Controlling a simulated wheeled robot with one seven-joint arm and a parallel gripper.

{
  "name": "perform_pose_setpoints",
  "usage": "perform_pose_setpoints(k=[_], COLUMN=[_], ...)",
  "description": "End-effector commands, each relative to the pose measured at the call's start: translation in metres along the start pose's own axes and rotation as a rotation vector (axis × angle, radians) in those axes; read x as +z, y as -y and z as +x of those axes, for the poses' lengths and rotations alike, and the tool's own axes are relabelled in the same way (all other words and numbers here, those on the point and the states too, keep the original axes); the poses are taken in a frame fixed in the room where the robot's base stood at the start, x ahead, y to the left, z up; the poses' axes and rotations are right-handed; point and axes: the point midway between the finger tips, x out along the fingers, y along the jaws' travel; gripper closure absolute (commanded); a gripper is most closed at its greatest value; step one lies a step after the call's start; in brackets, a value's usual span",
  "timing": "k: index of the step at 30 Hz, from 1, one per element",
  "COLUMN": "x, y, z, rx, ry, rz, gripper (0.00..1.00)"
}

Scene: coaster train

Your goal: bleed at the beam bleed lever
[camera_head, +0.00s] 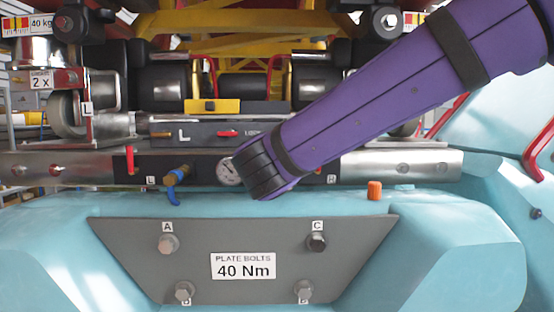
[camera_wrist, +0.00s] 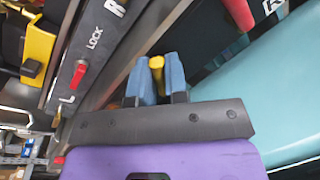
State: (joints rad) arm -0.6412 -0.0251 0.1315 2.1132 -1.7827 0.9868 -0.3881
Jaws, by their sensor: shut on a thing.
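In the wrist view, my gripper (camera_wrist: 158,80) has its two blue fingers shut on a small yellow lever (camera_wrist: 157,65). It looks like the beam bleed lever, but no label on it is readable. Its lower part is hidden between the fingers. In the head view, my purple arm reaches down to the metal beam (camera_head: 420,166), and its dark end covers the fingers and the held lever. A round gauge (camera_head: 229,172) shows just left of the arm's end.
A brass valve with a blue handle (camera_head: 176,178) and a red lever (camera_head: 130,160) sit left on the beam. An orange cap (camera_head: 374,190) stands right. A grey bolt plate (camera_head: 205,275) lies below. In the wrist view, a LOCK bar with a red handle (camera_wrist: 78,74) runs left.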

Motion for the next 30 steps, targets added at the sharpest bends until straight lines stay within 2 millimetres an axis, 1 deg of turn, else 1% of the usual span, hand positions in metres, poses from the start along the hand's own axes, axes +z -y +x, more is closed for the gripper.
perform_pose_setpoints(k=[7, 18, 24, 30], x=[0.001, -0.003, -0.006, -0.009], y=[0.008, 0.018, 0.021, 0.023], z=[0.002, 0.004, 0.004, 0.004], rx=[-0.002, -0.001, 0.0, 0.0], ry=[-0.043, -0.111, -0.142, -0.165], rz=[0.229, 0.565, 0.72, 0.83], gripper=[1.0, 1.0, 1.0, 1.0])
